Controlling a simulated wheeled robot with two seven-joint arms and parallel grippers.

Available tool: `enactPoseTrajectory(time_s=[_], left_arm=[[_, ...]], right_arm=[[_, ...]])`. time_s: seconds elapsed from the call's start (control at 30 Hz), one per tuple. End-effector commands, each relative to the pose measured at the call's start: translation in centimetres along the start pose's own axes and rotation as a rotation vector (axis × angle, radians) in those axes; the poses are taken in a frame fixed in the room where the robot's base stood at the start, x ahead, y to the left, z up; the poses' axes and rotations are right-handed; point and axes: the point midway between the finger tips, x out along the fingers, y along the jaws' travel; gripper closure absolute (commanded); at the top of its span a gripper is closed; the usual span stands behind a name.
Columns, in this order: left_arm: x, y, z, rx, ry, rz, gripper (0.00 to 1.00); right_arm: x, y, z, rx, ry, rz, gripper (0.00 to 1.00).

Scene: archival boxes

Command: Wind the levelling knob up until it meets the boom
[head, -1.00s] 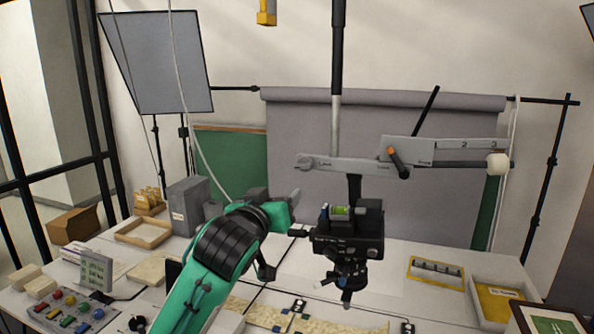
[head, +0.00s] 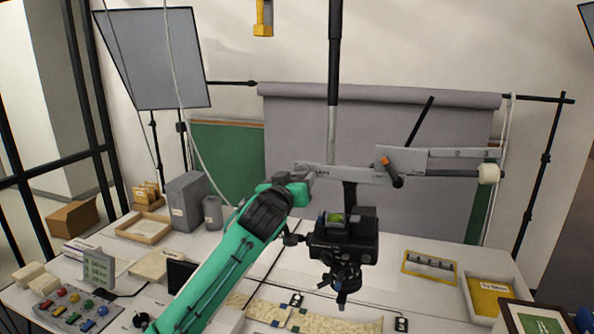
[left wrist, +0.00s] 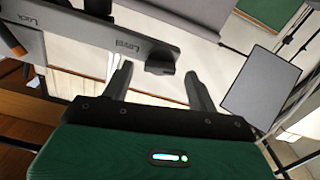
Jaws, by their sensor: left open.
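The boom (head: 345,172) is a grey arm across the head view, held on a dark and light column. In the left wrist view the boom (left wrist: 105,38) carries the words "Level" and "Lock". The dark levelling knob (left wrist: 160,60) sits at the boom's lower edge by "Level"; whether it touches the boom I cannot tell. My left gripper (left wrist: 158,73) is open, its fingers on either side of the knob and apart from it. In the head view my left gripper (head: 299,182) is at the boom's left end and hides the knob.
A black camera (head: 343,243) hangs below the boom, close to my left wrist. An orange-tipped lever (head: 391,172) and a white roller (head: 488,174) are on the boom's right part. Trays, boxes and a control panel (head: 75,308) cover the table.

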Motion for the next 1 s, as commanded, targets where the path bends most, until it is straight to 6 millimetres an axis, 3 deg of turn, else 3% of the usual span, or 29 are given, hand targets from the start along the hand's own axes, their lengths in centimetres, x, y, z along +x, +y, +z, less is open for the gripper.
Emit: enactPoseTrajectory(time_s=[0.2,0.5,0.73,1.0], left_arm=[[1.30,0.00,0.02,0.000,-0.002,0.000,0.41],[1.44,-0.01,0.10,0.000,-0.001,0.000,0.41],[1.43,-0.01,0.09,0.000,-0.001,0.000,0.84],[1.43,-0.02,0.10,0.022,-0.001,0.000,0.86]], right_arm=[[-0.76,0.34,0.00,-0.001,-0.001,0.003,0.45],[-0.74,0.65,0.07,-0.002,-0.001,0.007,0.45],[-0.74,0.63,0.08,-0.002,-0.002,0.006,0.45],[-0.70,0.55,0.08,-0.002,-0.002,0.006,0.45]])
